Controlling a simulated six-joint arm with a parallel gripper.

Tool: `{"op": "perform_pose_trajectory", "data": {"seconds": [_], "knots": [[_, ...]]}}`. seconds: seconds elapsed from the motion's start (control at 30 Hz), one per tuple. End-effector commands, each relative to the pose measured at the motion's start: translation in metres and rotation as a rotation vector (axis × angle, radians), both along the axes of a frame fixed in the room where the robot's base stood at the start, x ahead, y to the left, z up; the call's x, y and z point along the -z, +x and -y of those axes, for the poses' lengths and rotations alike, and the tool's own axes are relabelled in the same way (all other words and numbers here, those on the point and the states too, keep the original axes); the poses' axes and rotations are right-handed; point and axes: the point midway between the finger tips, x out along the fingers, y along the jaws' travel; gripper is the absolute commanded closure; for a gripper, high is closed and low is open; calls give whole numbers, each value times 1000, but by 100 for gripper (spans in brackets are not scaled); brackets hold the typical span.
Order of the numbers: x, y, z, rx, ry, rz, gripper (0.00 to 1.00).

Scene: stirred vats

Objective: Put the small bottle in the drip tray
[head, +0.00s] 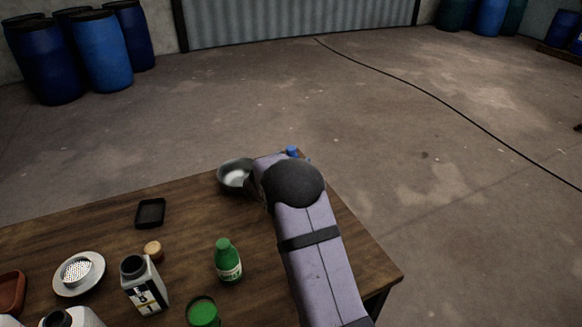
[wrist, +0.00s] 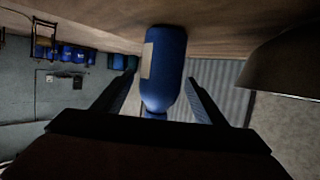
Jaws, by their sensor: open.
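A small blue bottle (wrist: 165,70) with a pale label stands on the table, inverted in the wrist view. My gripper (wrist: 159,77) is open, with one finger on each side of the bottle and visible gaps between. In the head view only the blue top of the bottle (head: 292,152) shows past my arm, which hides my fingers there. A small green bottle (head: 228,264) with a label stands nearer the front.
A grey metal bowl (head: 235,176) stands close left of my gripper; a dark rounded shape (wrist: 285,58) fills the right of the wrist view. A white plate with a strainer (head: 79,273), a cork-coloured lid (head: 153,248), a white bottle (head: 143,287) and a green-topped container (head: 203,311) stand nearer.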

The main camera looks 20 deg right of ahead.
Motion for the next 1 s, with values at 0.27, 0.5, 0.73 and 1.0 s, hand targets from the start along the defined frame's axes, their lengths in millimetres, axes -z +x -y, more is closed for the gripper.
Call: {"op": "perform_pose_trajectory", "data": {"seconds": [0.27, 0.5, 0.73, 1.0], "knots": [[11, 18, 19, 0, -1, 1, 35], [12, 21, 21, -1, 0, 0, 35], [12, 20, 21, -1, 0, 0, 71], [11, 21, 21, -1, -2, 2, 92]]}}
